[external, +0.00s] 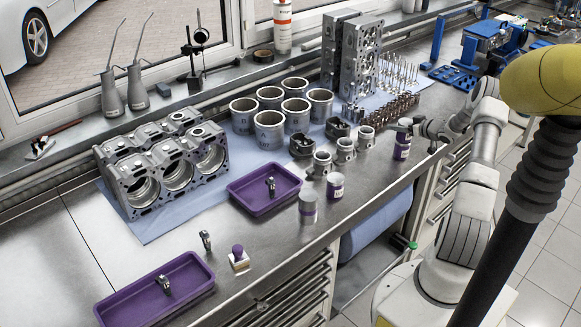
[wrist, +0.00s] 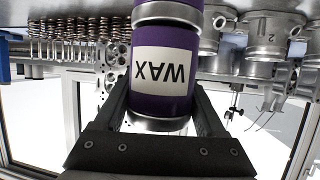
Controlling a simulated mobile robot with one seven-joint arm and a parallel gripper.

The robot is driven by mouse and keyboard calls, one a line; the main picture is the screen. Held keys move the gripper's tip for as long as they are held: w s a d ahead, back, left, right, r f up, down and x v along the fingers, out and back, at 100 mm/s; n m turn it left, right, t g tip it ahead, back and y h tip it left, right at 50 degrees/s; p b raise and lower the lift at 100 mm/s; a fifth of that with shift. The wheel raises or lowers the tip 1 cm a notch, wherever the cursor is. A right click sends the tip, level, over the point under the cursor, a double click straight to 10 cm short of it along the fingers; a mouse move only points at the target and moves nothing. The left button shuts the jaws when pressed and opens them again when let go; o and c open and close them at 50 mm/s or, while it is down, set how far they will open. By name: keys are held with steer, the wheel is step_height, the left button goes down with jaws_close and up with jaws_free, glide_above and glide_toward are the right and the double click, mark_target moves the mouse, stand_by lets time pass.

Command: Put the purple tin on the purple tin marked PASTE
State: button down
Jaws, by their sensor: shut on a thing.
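A purple tin with a white WAX label (wrist: 165,68) is held between the fingers of my gripper (wrist: 165,105) in the wrist view, which is upside down. The tin is upright. Directly below it, at the top edge of that view, is another purple tin (wrist: 168,10); its label is out of sight, so I cannot read PASTE. The two line up closely; I cannot tell whether they touch. In the external view my gripper (external: 408,128) is at the bench's right front, with the purple tin stack (external: 401,150) below its fingers.
Two more tins, one purple (external: 335,186) and one greyer (external: 308,208), stand left along the front edge. Small pistons (external: 345,150) stand beside my gripper, with valve springs (external: 390,108) behind. A purple tray (external: 245,204) and engine block (external: 150,175) are farther left.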

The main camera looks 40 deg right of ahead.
steer(key=shift+f, duration=0.15)
jaws_free()
steer(key=shift+s+r, duration=0.1)
steer(key=shift+r, duration=0.2)
steer(key=v, duration=1.2)
steer(key=shift+f+b, duration=0.15)
steer(key=shift+b, duration=0.15)
steer(key=shift+a, duration=0.1)
